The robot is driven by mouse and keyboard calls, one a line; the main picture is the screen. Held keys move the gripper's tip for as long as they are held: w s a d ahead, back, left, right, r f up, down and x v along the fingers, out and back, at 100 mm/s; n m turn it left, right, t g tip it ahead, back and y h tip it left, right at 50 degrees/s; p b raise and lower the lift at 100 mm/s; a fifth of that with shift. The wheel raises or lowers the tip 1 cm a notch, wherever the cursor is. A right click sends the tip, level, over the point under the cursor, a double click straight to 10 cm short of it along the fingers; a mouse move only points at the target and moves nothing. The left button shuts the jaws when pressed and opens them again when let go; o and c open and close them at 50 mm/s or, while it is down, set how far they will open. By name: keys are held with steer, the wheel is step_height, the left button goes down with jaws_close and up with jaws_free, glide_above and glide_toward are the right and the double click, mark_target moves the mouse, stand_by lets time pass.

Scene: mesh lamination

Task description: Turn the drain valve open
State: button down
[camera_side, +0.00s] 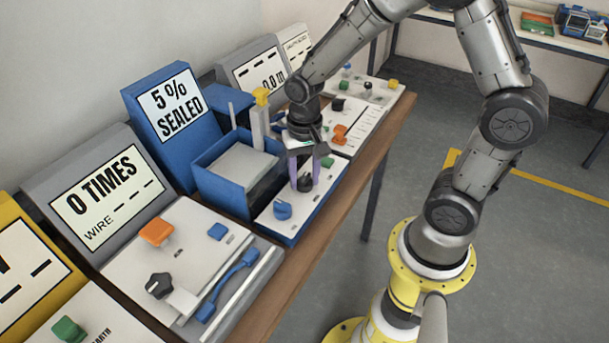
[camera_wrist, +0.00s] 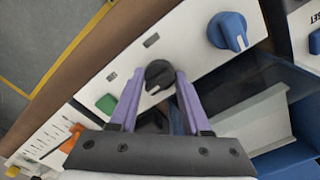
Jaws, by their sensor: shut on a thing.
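My gripper (camera_side: 303,172) points down over the white control panel (camera_side: 267,226) in front of the blue open tank (camera_side: 218,190). Its purple fingers are shut on a round black knob (camera_side: 305,184) on that panel. In the wrist view the black knob (camera_wrist: 159,74) sits between the fingertips, with its pale pointer mark towards the lower left. A blue knob (camera_side: 282,209) with a pale pointer mark stands on the same panel, apart from my gripper. It also shows at upper right in the wrist view (camera_wrist: 229,31). No label tells me which knob is the drain valve.
A green button (camera_side: 327,162) lies just beyond the black knob. The blue sign (camera_side: 173,105) reads "5% SEALED". A yellow-topped post (camera_side: 259,112) rises beside the tank. A grey unit with an orange button (camera_side: 156,233) stands nearer. The bench's wooden edge (camera_side: 330,225) is clear.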

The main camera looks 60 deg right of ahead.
mark_target(305, 176)
stand_by(0.3)
steer(key=shift+c, duration=1.9)
jaws_free()
steer(key=shift+r, duration=0.1)
step_height(305, 176, up, 14)
steer(key=shift+f, duration=0.2)
